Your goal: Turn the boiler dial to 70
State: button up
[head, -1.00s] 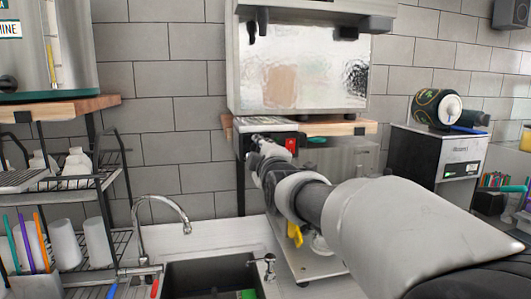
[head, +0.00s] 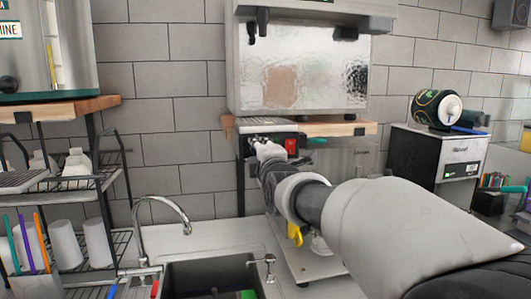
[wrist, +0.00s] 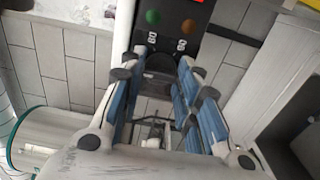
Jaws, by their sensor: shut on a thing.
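The boiler's black control panel (head: 272,134) sits under the steel machine body, with a red switch (head: 291,146) at its right. In the wrist view the panel (wrist: 170,20) carries a green light (wrist: 153,17) and an orange light (wrist: 188,25), with small number marks below them. The dark round dial (wrist: 160,65) lies between the fingers of my gripper (wrist: 158,78), which is shut on it. My gripper (head: 258,142) also shows at the panel's left part in the head view. The dial's pointer and exact setting cannot be read.
A sink (head: 210,280) with a curved tap (head: 162,205) is below left of my arm. A wire rack (head: 85,190) with white cups stands at the left. A cup sealer (head: 437,150) is at the right. The tiled wall is close behind the boiler.

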jog(key=shift+r, duration=0.1)
jog(key=o, duration=1.1)
jog(key=shift+c, duration=0.2)
jog(key=v, duration=1.2)
jog(key=shift+d, duration=0.1)
